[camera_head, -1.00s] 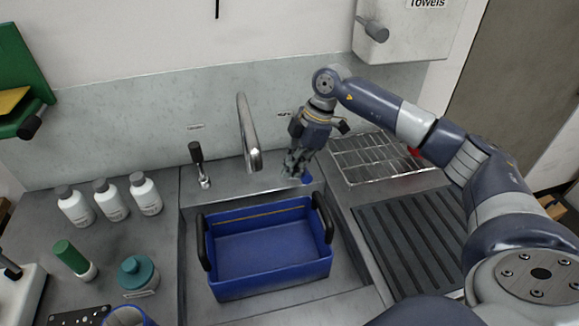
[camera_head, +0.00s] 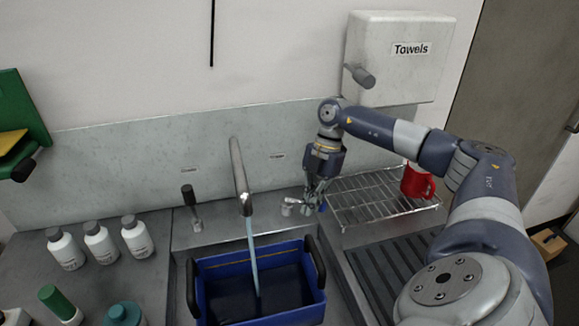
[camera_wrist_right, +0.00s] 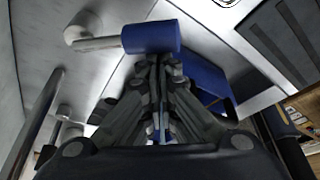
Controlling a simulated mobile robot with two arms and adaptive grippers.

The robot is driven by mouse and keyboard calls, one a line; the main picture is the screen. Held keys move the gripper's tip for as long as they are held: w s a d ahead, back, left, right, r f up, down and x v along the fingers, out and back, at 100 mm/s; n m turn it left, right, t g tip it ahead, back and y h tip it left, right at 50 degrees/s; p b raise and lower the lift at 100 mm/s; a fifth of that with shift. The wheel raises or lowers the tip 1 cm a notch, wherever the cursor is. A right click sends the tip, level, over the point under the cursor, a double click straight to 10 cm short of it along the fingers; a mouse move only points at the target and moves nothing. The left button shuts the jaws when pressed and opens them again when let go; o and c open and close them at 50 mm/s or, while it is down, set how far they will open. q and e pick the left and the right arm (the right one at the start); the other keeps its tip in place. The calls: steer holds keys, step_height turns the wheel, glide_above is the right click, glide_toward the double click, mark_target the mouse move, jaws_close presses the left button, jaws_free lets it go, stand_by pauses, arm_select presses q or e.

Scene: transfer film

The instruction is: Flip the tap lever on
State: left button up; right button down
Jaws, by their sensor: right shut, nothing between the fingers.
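The tap spout (camera_head: 241,178) arches over the sink, and a stream of water (camera_head: 254,255) runs from it into the blue tub (camera_head: 205,267). The tap lever (camera_wrist_right: 150,37) has a blue cylindrical grip on a thin metal rod; in the head view its metal base (camera_head: 287,206) is right of the spout, partly hidden by my gripper. My right gripper (camera_head: 312,205) is shut and empty, pointing down at the lever. In the wrist view its fingertips (camera_wrist_right: 158,63) are close against the blue grip; contact is unclear. My left gripper is out of view.
A black-handled lever (camera_head: 190,195) stands left of the spout. Several white bottles (camera_head: 100,241) stand on the left counter. A wire rack (camera_head: 370,199) with a red mug (camera_head: 417,182) lies to the right, below the towel dispenser (camera_head: 398,58).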

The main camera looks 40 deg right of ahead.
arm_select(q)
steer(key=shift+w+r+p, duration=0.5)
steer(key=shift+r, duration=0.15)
arm_select(e)
steer(key=shift+w+d, duration=0.1)
steer(key=shift+d, duration=1.05)
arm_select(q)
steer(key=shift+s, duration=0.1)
arm_select(e)
steer(key=shift+d, duration=0.1)
